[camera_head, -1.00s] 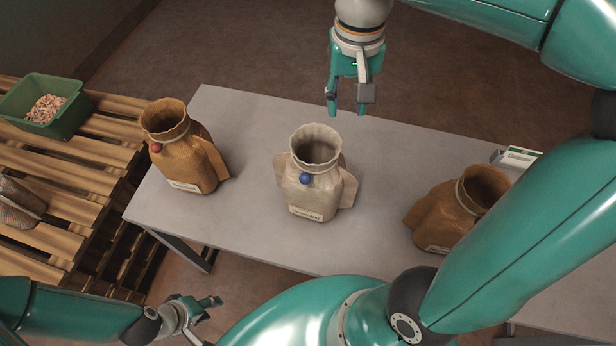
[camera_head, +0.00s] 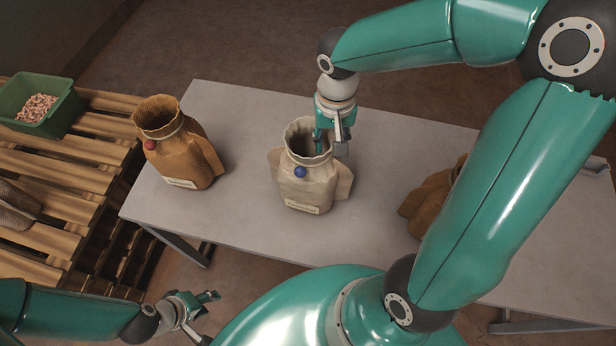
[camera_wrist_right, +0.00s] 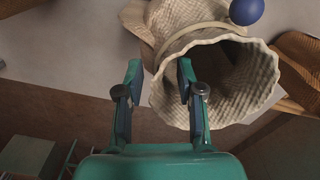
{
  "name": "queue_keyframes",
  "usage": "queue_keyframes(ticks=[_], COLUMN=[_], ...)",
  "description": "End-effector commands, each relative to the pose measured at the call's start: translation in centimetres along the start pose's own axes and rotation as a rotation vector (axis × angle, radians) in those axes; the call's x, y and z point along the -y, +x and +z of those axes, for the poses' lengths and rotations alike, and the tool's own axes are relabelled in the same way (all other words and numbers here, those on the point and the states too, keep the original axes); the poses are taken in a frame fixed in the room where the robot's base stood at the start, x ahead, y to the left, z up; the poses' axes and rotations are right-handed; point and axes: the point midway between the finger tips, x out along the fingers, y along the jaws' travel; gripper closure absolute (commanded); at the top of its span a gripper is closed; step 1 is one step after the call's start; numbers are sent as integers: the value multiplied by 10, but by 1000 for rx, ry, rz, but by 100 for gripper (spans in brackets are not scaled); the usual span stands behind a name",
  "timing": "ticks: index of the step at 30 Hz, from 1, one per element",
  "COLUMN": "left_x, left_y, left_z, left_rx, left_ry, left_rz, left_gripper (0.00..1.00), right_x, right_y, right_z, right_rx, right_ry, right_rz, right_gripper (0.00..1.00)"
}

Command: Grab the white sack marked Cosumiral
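The white sack (camera_head: 310,190) stands upright on the grey table, its mouth open, with a blue ball on its neck and a label low on its front; the lettering is too small to read. My right gripper (camera_head: 331,148) is at the right side of its mouth. In the right wrist view, its fingers (camera_wrist_right: 160,88) are apart, one outside the rim and one over the opening of the white sack (camera_wrist_right: 215,80), with the rim between them. My left gripper (camera_head: 203,314) is at the lower left, away from the table, with its fingers apart and empty.
A brown sack (camera_head: 188,160) with a red ball stands left on the grey table (camera_head: 240,225). Another brown sack (camera_head: 425,203) stands right, partly hidden by my right arm. A green bin (camera_head: 62,115) sits on wooden pallets (camera_head: 75,170) at left.

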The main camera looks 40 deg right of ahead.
Motion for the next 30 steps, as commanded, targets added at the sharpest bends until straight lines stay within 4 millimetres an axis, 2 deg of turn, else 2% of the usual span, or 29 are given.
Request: queue_keyframes(ticks=[3, 10, 17, 30], left_x=[0, 0, 0, 0], left_y=[-1, 0, 0, 0], left_z=[0, 0, 0, 0], left_rx=[0, 0, 0, 0], left_ry=[0, 0, 0, 0], left_rz=[0, 0, 0, 0], left_gripper=[60, 60, 60, 60], right_x=[0, 0, 0, -1], right_y=[10, 12, 11, 11], right_z=[0, 0, 0, 0], right_rx=[0, -1, -1, 0], right_ry=[-1, 0, 0, -1], right_rz=[0, -1, -1, 0], right_gripper=[63, 63, 99, 100])
